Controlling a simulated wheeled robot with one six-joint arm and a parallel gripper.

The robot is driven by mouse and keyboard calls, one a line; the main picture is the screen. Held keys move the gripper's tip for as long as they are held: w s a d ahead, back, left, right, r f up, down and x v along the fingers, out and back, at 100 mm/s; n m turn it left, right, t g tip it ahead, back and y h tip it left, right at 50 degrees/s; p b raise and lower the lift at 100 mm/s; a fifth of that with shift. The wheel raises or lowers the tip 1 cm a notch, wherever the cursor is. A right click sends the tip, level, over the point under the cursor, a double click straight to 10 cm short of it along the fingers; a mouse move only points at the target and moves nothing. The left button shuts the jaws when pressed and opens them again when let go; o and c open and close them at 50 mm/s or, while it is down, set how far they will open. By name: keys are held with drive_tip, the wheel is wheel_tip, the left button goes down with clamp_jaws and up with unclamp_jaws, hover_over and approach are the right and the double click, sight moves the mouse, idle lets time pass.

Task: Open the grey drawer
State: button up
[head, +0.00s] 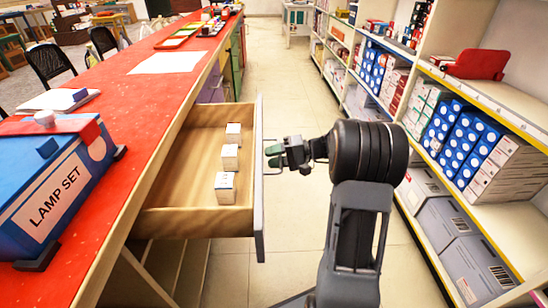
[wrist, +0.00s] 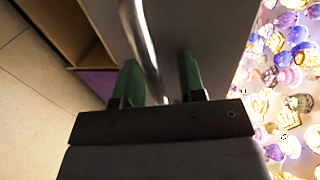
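The grey drawer (head: 260,185) is pulled well out from the red-topped counter, with its wooden inside showing. Its grey front also shows in the wrist view (wrist: 205,30). Three small white boxes (head: 229,157) stand in a row inside it. A thin metal handle (head: 279,172) is on the outer face. My gripper (head: 274,155) is at this handle, right of the drawer front. In the wrist view, the handle (wrist: 150,45) runs between the two green fingers (wrist: 160,78), which stand apart.
The red counter (head: 110,110) carries a blue lamp set box (head: 55,185) at the left. Shelves with boxes (head: 465,140) line the right side, close to my arm. The tiled aisle floor (head: 290,75) is clear beyond.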

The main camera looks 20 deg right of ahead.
drive_tip(key=p+v, duration=0.3)
drive_tip(key=v, duration=1.1)
drive_tip(key=shift+p, duration=0.3)
drive_tip(key=s+a+r+n+h+p, duration=0.1)
drive_tip(key=s+a+r+h+p, duration=0.4)
drive_tip(key=r+p, duration=0.5)
drive_tip(key=s+a+r+n+g+h+p, duration=0.1)
drive_tip(key=s+a+r+h+p, duration=0.3)
drive_tip(key=a+r+p, duration=0.4)
drive_tip(key=s+a+r+n+h+p, duration=0.2)
drive_tip(key=s+a+r+h+p, duration=0.3)
drive_tip(key=r+p, duration=0.6)
drive_tip(key=shift+s+a+r+g+h+p, duration=0.3)
drive_tip(key=shift+s+a+g+p, duration=0.15)
drive_tip(key=shift+a, duration=0.3)
drive_tip(key=shift+a, duration=0.1)
